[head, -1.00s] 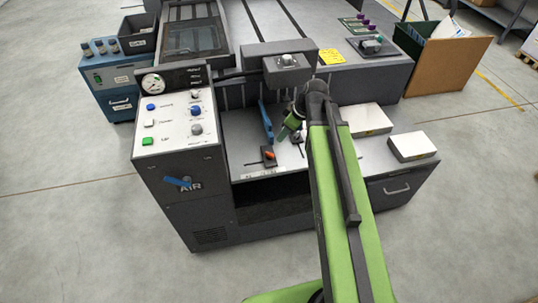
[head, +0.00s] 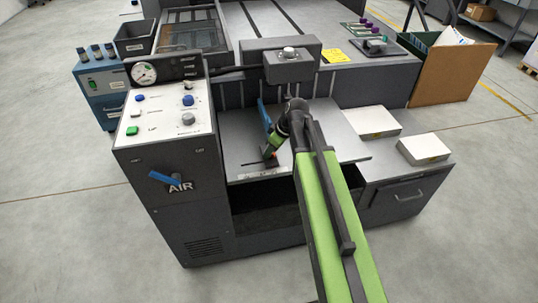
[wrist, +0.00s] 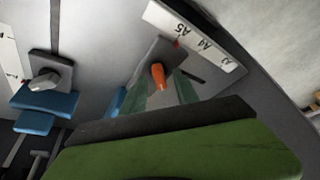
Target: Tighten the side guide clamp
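The side guide clamp seems to be the orange lever (wrist: 158,76) on a dark grey plate, beside a white scale strip (wrist: 198,38) marked A5, A4, A3. It sits on the grey feed table (head: 240,133). In the head view my gripper (head: 270,152) is over the lever and mostly hides it. In the wrist view my gripper (wrist: 162,94) has its greenish fingers apart, one on each side of the lever. Contact with it cannot be told. A second clamp with a pale grey knob (wrist: 45,80) stands to the left beside blue parts.
A blue upright guide (head: 264,114) stands just behind my gripper. A control panel (head: 160,112) with buttons and a gauge rises to the left. A grey box with a knob (head: 291,64) overhangs behind. White paper stacks (head: 372,122) lie to the right.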

